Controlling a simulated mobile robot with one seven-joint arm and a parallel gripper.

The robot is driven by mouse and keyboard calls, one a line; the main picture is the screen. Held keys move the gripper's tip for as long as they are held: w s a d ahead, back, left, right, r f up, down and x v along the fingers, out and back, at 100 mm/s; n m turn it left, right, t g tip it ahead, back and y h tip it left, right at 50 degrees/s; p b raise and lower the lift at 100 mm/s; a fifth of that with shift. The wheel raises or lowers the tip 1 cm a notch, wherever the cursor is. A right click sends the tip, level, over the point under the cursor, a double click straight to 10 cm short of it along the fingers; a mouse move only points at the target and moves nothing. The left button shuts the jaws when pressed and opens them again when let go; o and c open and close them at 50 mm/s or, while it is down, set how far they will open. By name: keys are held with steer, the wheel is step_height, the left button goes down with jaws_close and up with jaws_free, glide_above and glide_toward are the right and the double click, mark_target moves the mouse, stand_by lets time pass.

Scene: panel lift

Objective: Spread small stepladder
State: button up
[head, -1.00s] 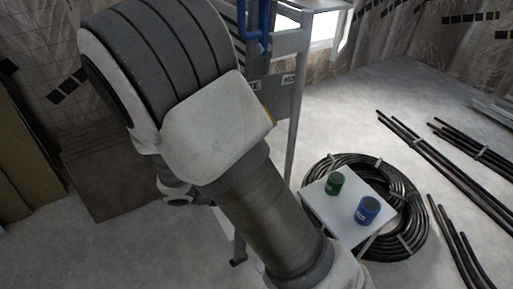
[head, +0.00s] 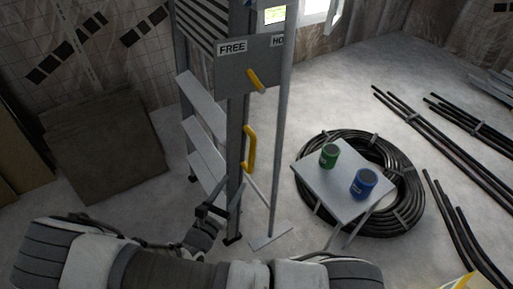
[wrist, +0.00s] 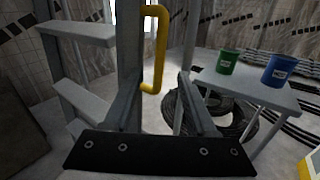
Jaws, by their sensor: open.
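The small stepladder stands upright in the middle of the head view, with grey steps (head: 205,120) on the left and a dark rail. A yellow handle (head: 249,150) is on its right side. It also shows in the wrist view, with the handle (wrist: 154,50) and steps (wrist: 77,33). A grey panel (head: 237,67) marked FREE and a partly hidden second label carries a yellow lever (head: 256,80). My gripper (head: 222,208) is open and empty, low beside the ladder. In the wrist view its fingers (wrist: 160,105) are apart, with the handle ahead and above between them.
A small table (head: 335,192) with a green can (head: 329,155) and a blue can (head: 364,183) stands right of the ladder, over coiled black hose (head: 408,215). Black pipes (head: 440,140) lie at right. Brown boards (head: 105,145) lean at left.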

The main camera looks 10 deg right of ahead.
steer(key=b+x, duration=0.2)
steer(key=x, duration=1.4)
steer(key=shift+w+d, duration=0.25)
steer(key=shift+d, duration=0.1)
steer(key=shift+r, duration=0.1)
jaws_close()
stand_by(0.5)
